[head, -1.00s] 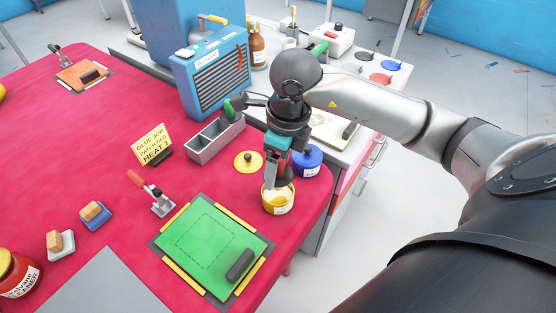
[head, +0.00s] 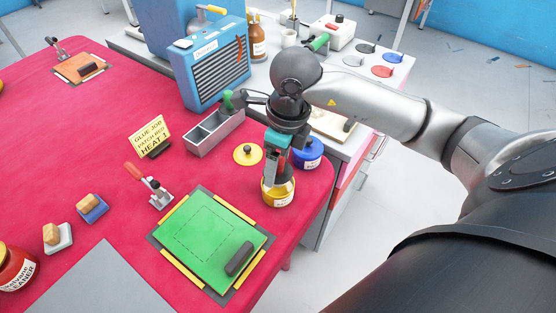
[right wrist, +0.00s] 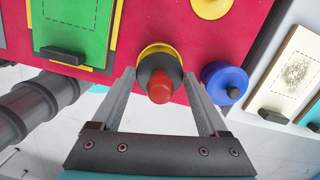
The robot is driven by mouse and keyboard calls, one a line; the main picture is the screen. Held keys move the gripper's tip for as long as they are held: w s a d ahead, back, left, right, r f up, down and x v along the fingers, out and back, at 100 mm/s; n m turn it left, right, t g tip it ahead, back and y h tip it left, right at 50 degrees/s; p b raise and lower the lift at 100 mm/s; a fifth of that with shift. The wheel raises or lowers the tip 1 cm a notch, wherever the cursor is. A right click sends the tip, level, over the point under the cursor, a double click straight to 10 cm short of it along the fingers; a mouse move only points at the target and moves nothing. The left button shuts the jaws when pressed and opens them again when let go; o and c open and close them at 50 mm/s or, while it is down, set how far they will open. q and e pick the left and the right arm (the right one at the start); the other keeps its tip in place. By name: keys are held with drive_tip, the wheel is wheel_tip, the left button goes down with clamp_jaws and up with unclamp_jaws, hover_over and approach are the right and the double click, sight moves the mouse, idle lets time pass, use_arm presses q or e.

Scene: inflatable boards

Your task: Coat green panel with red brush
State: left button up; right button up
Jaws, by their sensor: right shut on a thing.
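The green panel (head: 196,243), with a dashed outline, lies flat on the red table, framed by yellow strips. It also shows at the upper left of the right wrist view (right wrist: 74,14). My right gripper (head: 277,178) points down over an open yellow pot (head: 279,197) to the right of the panel. It is shut on the red brush (right wrist: 160,88), whose red end shows between the fingers in the right wrist view. The brush's lower end is hidden at the pot. My left gripper is not in view.
A dark block (head: 239,258) sits on the panel's near right corner. A yellow lid (head: 247,154) and a blue pot (head: 308,154) stand close to the gripper. A toggle clamp (head: 155,190) and grey tray (head: 214,133) stand behind the panel. The table edge is close on the right.

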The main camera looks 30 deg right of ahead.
drive_tip(key=shift+f+b, duration=0.6)
idle(1.5)
drive_tip(key=shift+r, duration=0.1)
drive_tip(key=shift+r+p, duration=2.55)
drive_tip(key=shift+r, duration=0.95)
